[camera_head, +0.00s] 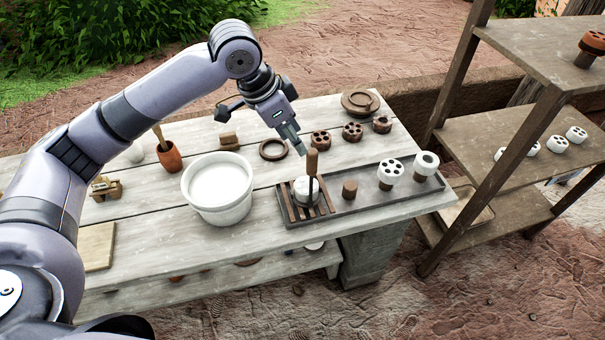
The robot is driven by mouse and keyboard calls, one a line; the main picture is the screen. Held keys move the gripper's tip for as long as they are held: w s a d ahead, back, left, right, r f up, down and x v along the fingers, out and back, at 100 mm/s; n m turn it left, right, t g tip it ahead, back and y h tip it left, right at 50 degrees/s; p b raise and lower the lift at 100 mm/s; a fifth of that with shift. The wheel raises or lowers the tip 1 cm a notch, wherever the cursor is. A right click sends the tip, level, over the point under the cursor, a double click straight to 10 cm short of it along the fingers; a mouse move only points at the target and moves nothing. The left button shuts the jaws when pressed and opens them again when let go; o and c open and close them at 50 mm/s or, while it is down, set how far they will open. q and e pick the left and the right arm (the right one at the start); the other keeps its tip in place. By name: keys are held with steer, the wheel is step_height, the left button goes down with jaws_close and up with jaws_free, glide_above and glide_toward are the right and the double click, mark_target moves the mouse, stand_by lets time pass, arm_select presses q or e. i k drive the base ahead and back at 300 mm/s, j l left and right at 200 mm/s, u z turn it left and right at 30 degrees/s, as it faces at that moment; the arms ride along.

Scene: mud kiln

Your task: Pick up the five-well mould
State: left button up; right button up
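Several round moulds with wells in the top stand at the right of the table: a white one (390,172) raised on a brown base in the grey tray (345,207), and dark brown ones (320,140) (352,131) on the boards behind the tray. The wells are too small to count surely, so I cannot tell which has five. My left gripper (294,139) points down above the tray's back left, left of the moulds and near the top of an upright wooden handle (312,162). Its fingers look close together from this side. My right gripper is not in view.
A white bucket (219,213) stands left of the tray. A wooden shelf (515,149) rises at the right.

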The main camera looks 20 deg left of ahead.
mark_target(301, 184)
steer(key=j+z, duration=0.35)
steer(key=k+j+z, duration=0.1)
steer(key=j+z, duration=0.3)
steer(key=k+j+z, duration=0.1)
steer(key=z, duration=0.25)
steer(key=j, duration=0.1)
